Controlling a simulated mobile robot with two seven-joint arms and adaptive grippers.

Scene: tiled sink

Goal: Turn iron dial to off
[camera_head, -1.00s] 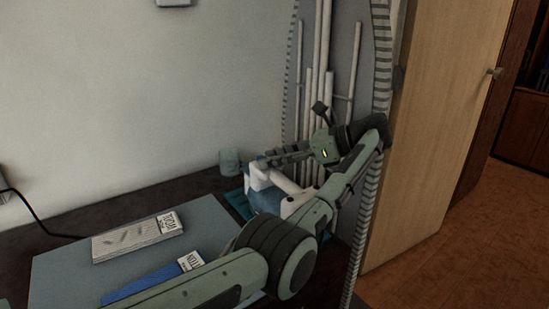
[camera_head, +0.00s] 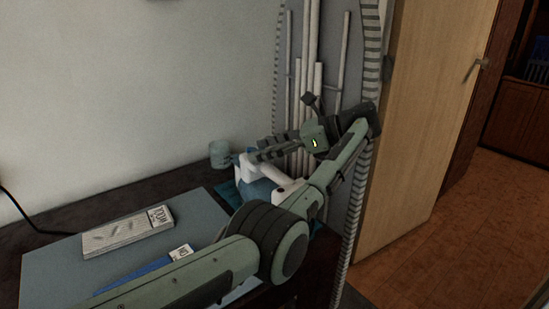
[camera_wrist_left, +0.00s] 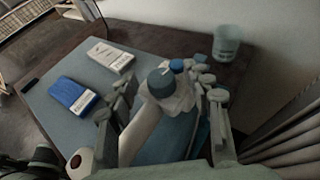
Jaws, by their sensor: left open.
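The white and blue iron (camera_head: 262,190) is on the dark counter by the wall. In the left wrist view its teal round dial (camera_wrist_left: 161,81) faces the camera, with a small blue button (camera_wrist_left: 177,66) beyond it and the white handle (camera_wrist_left: 137,133) running toward the lower left. My left gripper (camera_head: 250,150) is open above the iron. In the left wrist view its fingers stand on either side of the dial, with nothing gripped; I cannot tell whether they touch the iron. My right gripper is out of view.
A pale teal cup (camera_head: 220,154) stands behind the iron near the wall. A white box (camera_head: 128,232) and a blue box (camera_head: 140,276) lie on the grey ironing mat (camera_head: 50,270). White pipes (camera_head: 302,60) rise behind my arm. A wooden door (camera_head: 430,120) stands at right.

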